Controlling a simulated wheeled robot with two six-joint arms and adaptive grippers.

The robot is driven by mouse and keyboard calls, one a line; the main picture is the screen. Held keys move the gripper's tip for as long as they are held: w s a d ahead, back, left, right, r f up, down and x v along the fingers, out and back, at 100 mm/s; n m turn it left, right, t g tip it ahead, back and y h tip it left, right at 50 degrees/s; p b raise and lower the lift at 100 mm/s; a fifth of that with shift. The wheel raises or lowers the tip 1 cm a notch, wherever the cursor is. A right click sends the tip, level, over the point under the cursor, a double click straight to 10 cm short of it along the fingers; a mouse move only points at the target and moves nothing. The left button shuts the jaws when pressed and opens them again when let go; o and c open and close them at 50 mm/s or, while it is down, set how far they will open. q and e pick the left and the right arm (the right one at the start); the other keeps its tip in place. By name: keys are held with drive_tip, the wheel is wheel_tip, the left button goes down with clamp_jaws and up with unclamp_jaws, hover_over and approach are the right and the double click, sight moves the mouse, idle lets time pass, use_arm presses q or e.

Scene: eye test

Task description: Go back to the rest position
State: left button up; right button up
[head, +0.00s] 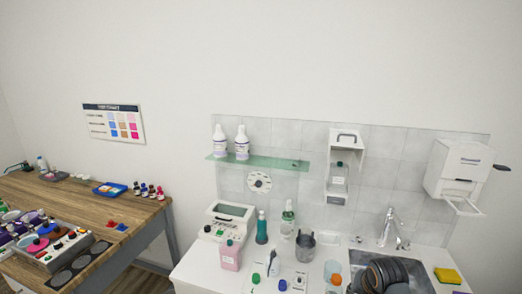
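Neither of my grippers shows in the head view, and no arm of mine can be made out with certainty. The task names no object. A white counter (196,268) with a sink stands at the lower right. A wooden table (120,212) stands at the left, with a gap of floor between the two.
Bottles, a white device (229,221) and a grey jug (305,246) crowd the counter. Dark rounded items (386,274) fill the sink below the faucet (391,229). A glass shelf (258,162) and dispenser (459,172) jut from the wall. A control box (58,246) is on the table.

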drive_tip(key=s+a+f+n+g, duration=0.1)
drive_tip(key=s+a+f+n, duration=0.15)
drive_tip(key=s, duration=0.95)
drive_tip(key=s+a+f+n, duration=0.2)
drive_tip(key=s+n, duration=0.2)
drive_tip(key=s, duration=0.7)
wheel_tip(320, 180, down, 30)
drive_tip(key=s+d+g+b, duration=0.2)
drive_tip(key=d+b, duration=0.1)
drive_tip(key=b, duration=0.2)
use_arm(q)
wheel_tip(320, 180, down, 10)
drive_tip(key=b, duration=0.5)
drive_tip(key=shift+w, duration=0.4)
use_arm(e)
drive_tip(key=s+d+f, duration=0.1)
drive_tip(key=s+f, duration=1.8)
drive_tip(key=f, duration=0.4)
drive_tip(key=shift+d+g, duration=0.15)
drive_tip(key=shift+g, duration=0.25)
